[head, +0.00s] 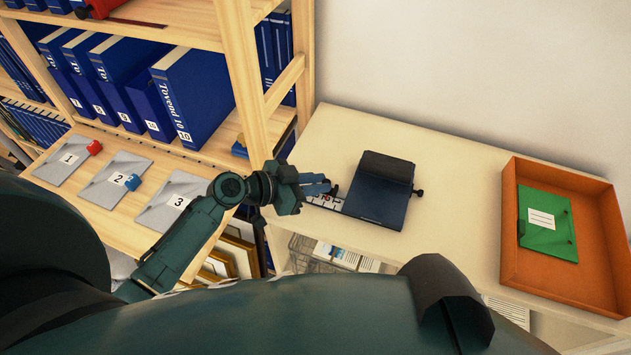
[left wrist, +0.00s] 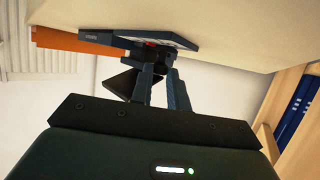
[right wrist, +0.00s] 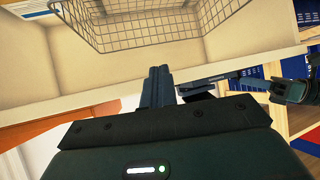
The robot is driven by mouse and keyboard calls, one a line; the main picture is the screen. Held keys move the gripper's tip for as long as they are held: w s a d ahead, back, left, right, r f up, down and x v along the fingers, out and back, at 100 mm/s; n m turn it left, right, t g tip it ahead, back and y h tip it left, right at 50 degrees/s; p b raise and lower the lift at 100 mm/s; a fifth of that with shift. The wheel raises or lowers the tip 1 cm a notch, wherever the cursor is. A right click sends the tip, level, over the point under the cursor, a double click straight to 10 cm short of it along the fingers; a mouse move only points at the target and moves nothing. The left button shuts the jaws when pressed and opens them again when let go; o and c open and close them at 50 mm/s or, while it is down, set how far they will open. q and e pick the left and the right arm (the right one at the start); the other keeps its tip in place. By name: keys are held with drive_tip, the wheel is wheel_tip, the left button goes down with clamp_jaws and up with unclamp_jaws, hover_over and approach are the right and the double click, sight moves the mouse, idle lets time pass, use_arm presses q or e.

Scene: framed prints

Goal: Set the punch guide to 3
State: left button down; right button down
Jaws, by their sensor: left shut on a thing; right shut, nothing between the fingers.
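The dark blue hole punch (head: 380,195) lies on the cream tabletop, with a black lever along its far side. A pale numbered guide strip (head: 326,201) sticks out from its left side. A 2 seems to show on it; the other marks are too small or covered. My left gripper (head: 328,186) is over this strip, shut on a small dark part that I take to be the punch guide (left wrist: 152,55); the fingers hide most of it. My right gripper (right wrist: 159,72) is shut and empty, below the tabletop level near a wire basket.
An orange tray (head: 510,225) with a green booklet (head: 547,224) stands at the right of the tabletop. A wooden shelf with blue binders (head: 195,95) rises at the left. The front tabletop is clear.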

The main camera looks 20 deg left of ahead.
use_arm(q)
drive_tip(key=shift+a+f+b, duration=0.25)
drive_tip(key=shift+a+b, duration=0.25)
drive_tip(key=shift+b, duration=0.05)
drive_tip(key=shift+a+b, duration=0.8)
drive_tip(key=shift+a, duration=0.05)
drive_tip(key=shift+a+r, duration=0.1)
drive_tip(key=shift+r, duration=0.15)
drive_tip(key=c, duration=1.4)
unclamp_jaws()
drive_tip(key=shift+o, duration=0.2)
use_arm(e)
drive_tip(key=shift+s+a+f, duration=0.1)
drive_tip(key=shift+a+f, duration=0.25)
drive_tip(key=shift+a, duration=0.1)
